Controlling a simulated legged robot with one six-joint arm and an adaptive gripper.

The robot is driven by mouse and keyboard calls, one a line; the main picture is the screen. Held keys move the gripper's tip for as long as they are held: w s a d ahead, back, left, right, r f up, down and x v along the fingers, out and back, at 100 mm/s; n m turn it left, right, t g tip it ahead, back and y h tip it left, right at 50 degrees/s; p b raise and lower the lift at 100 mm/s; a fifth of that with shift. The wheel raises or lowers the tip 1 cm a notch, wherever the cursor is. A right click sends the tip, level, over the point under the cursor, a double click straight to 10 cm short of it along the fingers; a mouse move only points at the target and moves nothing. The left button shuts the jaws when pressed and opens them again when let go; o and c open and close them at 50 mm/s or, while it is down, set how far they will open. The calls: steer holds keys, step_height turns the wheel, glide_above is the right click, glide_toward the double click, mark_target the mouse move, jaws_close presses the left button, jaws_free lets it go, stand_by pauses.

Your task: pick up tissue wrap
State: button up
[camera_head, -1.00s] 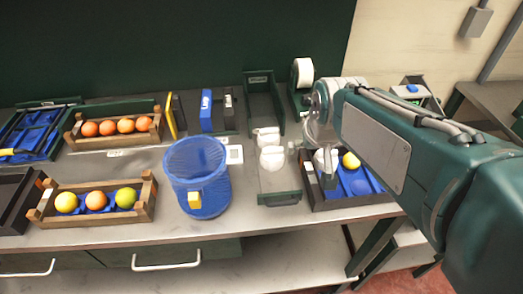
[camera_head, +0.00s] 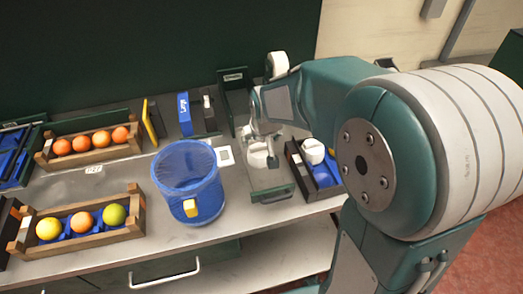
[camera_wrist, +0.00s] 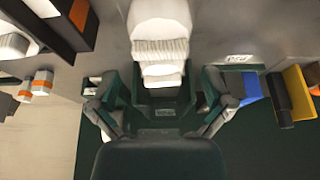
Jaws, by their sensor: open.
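The white tissue wraps (camera_head: 258,157) lie in a narrow green-edged holder (camera_head: 271,194) right of the blue basket, partly hidden by my gripper. In the wrist view the white, ridged wraps (camera_wrist: 160,50) fill the top middle, with the green holder (camera_wrist: 162,116) below them. My gripper (camera_head: 262,143) is open over the holder, close to the wraps. In the wrist view its fingers (camera_wrist: 160,103) stand far apart on either side of the holder, with nothing visibly clamped between them. I cannot tell whether they touch the wraps.
A blue mesh basket (camera_head: 188,178) stands left of the holder. Wooden crates of fruit (camera_head: 92,240) (camera_head: 95,155) are further left. A dark tray (camera_head: 297,170) with a white item (camera_head: 313,151) is close on the right. A white roll (camera_head: 277,65) stands behind.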

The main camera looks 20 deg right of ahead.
mark_target(259, 147)
steer(key=f, duration=0.1)
steer(key=w+a+f, duration=0.1)
steer(key=shift+a+f, duration=0.25)
steer(key=shift+f, duration=0.1)
steer(key=shift+w+d+f, duration=0.1)
steer(key=shift+f, duration=0.25)
steer(key=shift+d+f, duration=0.2)
steer(key=shift+d, duration=0.9)
steer(key=c, duration=0.4)
steer(key=shift+a, duration=0.45)
steer(key=shift+c, duration=0.2)
steer(key=shift+a, duration=0.3)
steer(key=shift+c, duration=1)
steer(key=shift+d, duration=0.4)
steer(key=shift+c, duration=1.5)
steer(key=shift+a, duration=0.15)
steer(key=shift+c, duration=0.7)
